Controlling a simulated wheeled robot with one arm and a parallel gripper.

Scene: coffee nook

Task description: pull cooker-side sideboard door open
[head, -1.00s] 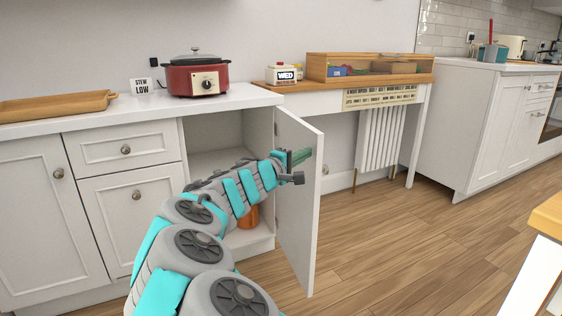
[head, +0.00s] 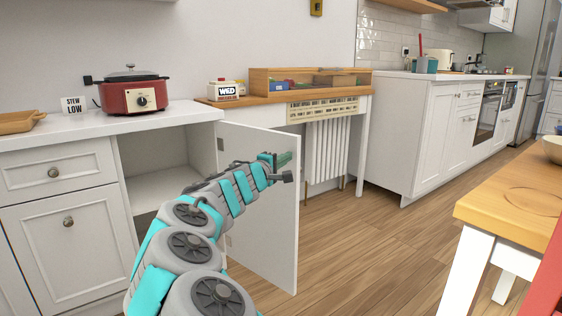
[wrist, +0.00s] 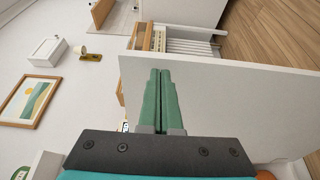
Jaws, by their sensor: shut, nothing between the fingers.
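The sideboard door (head: 265,225) is white and stands swung well out from the cabinet, hinged at the right side of the open compartment (head: 158,165). Its inner face is toward me. My gripper (head: 287,160) is shut and empty, with its green fingers against or very near the door's inner face, towards its upper part. In the wrist view my shut green fingers (wrist: 160,95) lie over the white door panel (wrist: 225,105); I cannot tell if they touch it. The door's outer face and its knob are hidden.
A red slow cooker (head: 133,92) and a "STEW LOW" sign (head: 75,104) stand on the sideboard top. A wooden desk (head: 300,95) with a radiator (head: 328,150) below is behind the door. A wooden table (head: 510,205) is at right. The floor between is clear.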

